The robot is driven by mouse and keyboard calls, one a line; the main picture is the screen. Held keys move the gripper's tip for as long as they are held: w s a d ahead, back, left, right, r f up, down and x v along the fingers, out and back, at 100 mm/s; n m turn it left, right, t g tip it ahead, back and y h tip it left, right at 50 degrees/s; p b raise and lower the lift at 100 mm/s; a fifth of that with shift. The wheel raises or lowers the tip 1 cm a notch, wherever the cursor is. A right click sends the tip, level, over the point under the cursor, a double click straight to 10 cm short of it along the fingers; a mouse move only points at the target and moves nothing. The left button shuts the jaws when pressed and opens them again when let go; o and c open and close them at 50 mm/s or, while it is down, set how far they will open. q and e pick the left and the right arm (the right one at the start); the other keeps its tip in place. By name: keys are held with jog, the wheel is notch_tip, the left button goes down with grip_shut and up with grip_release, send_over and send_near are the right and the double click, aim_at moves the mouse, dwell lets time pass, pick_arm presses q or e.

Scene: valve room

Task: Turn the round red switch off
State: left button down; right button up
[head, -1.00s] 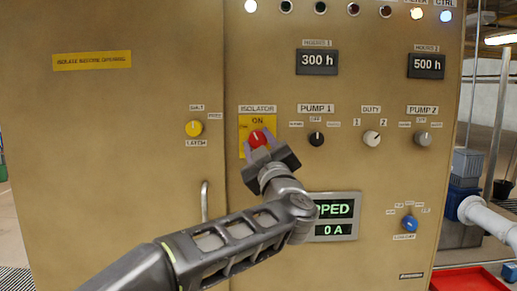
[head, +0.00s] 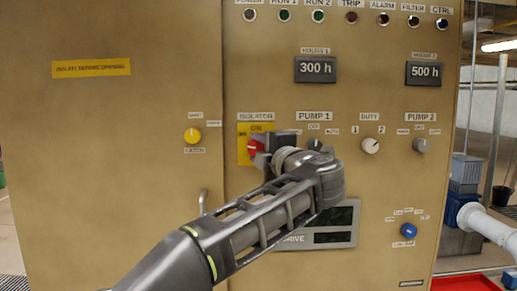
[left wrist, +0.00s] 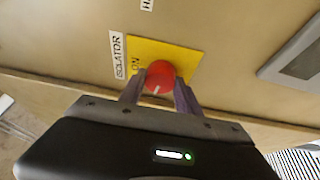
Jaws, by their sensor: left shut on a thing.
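The round red switch (head: 253,148) sits on a yellow plate (head: 243,130) under the ISOLATOR label on the tan cabinet. Its white mark lies about level in the head view. My left gripper (head: 263,152) is shut on the red switch and partly covers its right side and the plate. In the left wrist view, the red switch (left wrist: 160,75) is between the two fingers, with the yellow plate (left wrist: 183,55) behind it. My right gripper is not in view.
The lamps along the cabinet top are unlit. The drive display (head: 333,220) is dark, partly behind my arm. The hour counters (head: 316,69) still read.

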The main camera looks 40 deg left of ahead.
pick_arm(q)
jog(key=shift+n+h, duration=0.5)
jog(key=shift+n, duration=0.5)
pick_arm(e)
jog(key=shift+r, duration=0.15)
pick_arm(q)
jog(key=c, duration=0.9)
grip_release()
jog(key=shift+o, duration=0.2)
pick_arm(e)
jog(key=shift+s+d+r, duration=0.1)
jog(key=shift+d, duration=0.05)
